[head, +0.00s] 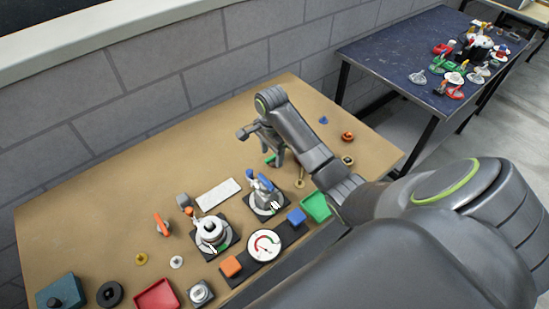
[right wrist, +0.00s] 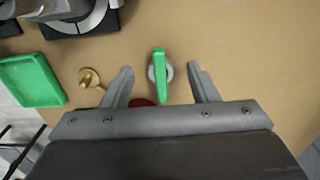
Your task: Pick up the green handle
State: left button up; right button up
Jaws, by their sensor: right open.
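The green handle (right wrist: 160,72) stands out from a small round grey base on the tan table in the right wrist view. In the head view only a small green part of the handle (head: 270,160) shows below my right gripper (head: 266,148). My right gripper (right wrist: 160,78) is open, with one finger on each side of the handle and a visible gap on both sides. It holds nothing. My left gripper is not in view.
A brass piece (right wrist: 90,78) and a green tray (right wrist: 32,82) lie left of the handle in the right wrist view. A red piece (right wrist: 142,102) is partly hidden by the gripper. The tan table (head: 120,190) has bare room at its back left.

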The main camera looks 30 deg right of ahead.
jog(key=shift+f, duration=1.15)
jog(key=shift+r, duration=0.1)
jog(key=c, duration=1.1)
